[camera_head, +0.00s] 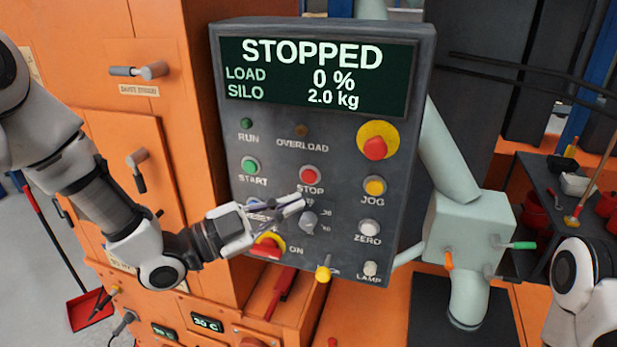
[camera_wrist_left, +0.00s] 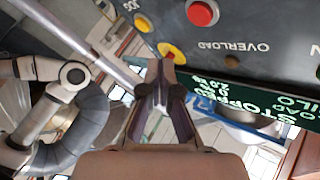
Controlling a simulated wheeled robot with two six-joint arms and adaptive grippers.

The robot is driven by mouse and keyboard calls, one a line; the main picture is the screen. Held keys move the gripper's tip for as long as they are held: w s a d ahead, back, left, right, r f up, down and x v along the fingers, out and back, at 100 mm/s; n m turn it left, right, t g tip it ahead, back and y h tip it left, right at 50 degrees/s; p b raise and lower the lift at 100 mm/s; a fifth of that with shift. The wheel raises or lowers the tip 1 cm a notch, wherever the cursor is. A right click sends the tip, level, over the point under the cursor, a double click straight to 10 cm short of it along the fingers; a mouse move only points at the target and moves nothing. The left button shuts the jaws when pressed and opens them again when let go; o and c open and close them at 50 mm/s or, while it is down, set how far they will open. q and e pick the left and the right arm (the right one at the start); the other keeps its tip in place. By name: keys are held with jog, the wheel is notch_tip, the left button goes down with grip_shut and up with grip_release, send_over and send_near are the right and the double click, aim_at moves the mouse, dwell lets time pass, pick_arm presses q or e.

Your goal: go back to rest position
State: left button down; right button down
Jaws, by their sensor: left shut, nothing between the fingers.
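My left gripper (camera_head: 292,206) is in front of the lower left of the grey control panel (camera_head: 345,205), near the dark rotary knob (camera_head: 309,221). Its fingers are together and hold nothing. In the left wrist view, the closed fingertips (camera_wrist_left: 165,72) point towards the panel. I cannot tell whether they touch it. The display (camera_head: 318,75) reads STOPPED, LOAD 0 %, SILO 2.0 kg. The gripper partly covers the controls below START. My right arm (camera_head: 580,285) shows at the lower right; its gripper is out of view.
An orange cabinet (camera_head: 160,45) with handles stands left of and behind the panel. A pale green pipe and box (camera_head: 468,235) stand to the right. A dark shelf (camera_head: 545,185) with red containers is farther right. A red dustpan (camera_head: 88,310) lies on the floor at left.

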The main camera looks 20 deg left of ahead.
pick_arm(q)
jog(key=s+f+n+g+y+b, duration=0.1)
jog(key=s+f+n+g+y, duration=0.15)
jog(key=f, duration=0.95)
jog(key=s+f+n+g+y, duration=0.2)
jog(key=s+f+y, duration=0.15)
jog(key=f, duration=0.85)
jog(key=s+f+n+g+y+b, duration=0.15)
jog(key=s+f, duration=0.25)
jog(key=f, duration=0.9)
jog(key=s+a+f+n+g+y, duration=0.3)
jog(key=s+a+f+n, duration=0.1)
jog(key=s, duration=0.3)
jog(key=s+a+f+n+g+y, duration=0.4)
jog(key=s+a+f+n, duration=0.1)
jog(key=s+n, duration=0.2)
jog(key=shift+s+f, duration=0.4)
jog(key=shift+s, duration=0.15)
jog(key=shift+w, duration=0.1)
